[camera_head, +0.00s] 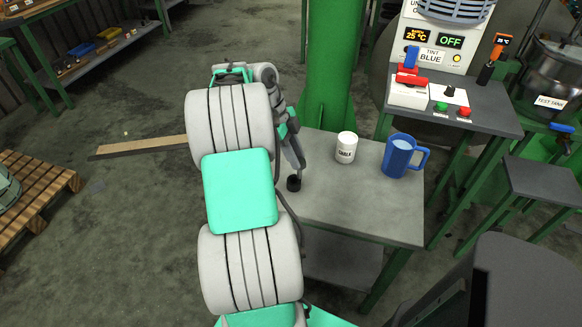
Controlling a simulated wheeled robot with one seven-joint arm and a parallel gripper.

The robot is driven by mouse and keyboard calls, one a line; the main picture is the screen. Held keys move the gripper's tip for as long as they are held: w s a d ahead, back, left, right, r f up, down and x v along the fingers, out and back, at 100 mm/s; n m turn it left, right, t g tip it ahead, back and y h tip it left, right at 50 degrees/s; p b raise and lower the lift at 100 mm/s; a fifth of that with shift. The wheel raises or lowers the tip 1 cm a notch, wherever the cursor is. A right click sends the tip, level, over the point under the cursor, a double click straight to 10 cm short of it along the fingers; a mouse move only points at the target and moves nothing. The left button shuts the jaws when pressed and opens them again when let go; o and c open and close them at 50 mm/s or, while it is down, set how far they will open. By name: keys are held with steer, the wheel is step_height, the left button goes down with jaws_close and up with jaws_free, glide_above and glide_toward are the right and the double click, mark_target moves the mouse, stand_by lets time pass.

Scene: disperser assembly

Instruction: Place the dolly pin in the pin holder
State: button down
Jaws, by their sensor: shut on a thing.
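My gripper (299,160) points down over the left side of the grey table. It is small in view and partly behind my own arm. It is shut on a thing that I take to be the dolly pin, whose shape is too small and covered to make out. A short black cylinder (294,184) sits directly below the fingertips at the table's left edge. I cannot tell whether it is the pin holder or part of the held thing, or whether it touches the table.
The grey table (350,216) bears a white labelled cup (346,148) and a blue mug (398,157) right of my gripper. A green column (332,70) rises behind. A control bench (485,112) and a test tank (552,75) stand at right. The table's front middle is clear.

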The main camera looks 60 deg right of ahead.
steer(key=f, duration=0.2)
steer(key=w+f, duration=0.1)
steer(key=f, duration=0.1)
steer(key=shift+w+f, duration=0.2)
steer(key=shift+f, duration=0.1)
steer(key=c, duration=1.1)
jaws_free()
